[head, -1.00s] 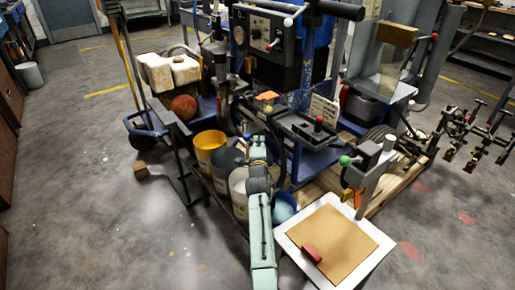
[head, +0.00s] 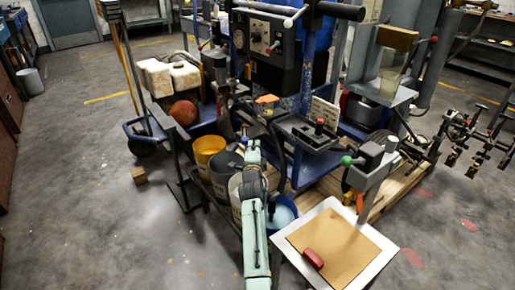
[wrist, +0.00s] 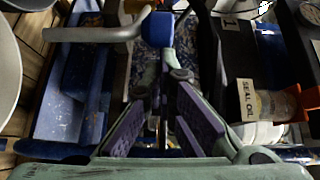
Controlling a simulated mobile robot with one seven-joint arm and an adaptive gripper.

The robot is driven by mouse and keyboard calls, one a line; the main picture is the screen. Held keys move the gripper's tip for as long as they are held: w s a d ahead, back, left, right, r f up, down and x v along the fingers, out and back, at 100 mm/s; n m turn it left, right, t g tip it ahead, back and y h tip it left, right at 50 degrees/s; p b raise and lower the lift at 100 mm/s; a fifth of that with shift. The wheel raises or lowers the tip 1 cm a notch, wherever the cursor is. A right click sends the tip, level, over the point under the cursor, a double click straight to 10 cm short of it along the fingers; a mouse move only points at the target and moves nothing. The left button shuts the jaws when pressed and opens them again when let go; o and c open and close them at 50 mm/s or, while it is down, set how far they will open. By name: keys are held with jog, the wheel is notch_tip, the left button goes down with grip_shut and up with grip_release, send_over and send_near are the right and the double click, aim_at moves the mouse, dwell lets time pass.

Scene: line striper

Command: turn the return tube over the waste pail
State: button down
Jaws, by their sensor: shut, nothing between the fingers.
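Several pails stand together under the machine in the head view: a yellow pail (head: 208,146), a dark grey pail (head: 226,163), a pale pail (head: 236,188) partly behind my arm, and a blue pail (head: 283,214) holding pale contents. I cannot tell which is the waste pail. In the wrist view a bent grey tube (wrist: 95,34) crosses the upper left, close to a blue knob (wrist: 157,29); I cannot tell whether it is the return tube. My gripper (wrist: 167,80) is shut and empty, with the blue knob beyond its fingertips. In the head view my arm hides the fingertips.
The control panel (head: 265,36) rises behind the pails. A small wooden block (head: 139,175) lies on the floor at left. The left floor is mostly clear.

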jog(key=w+a+b, duration=0.3)
jog(key=a+b, duration=1.2)
jog(key=b, duration=0.3)
jog(key=shift+w+a, duration=0.3)
jog(key=shift+w, duration=0.05)
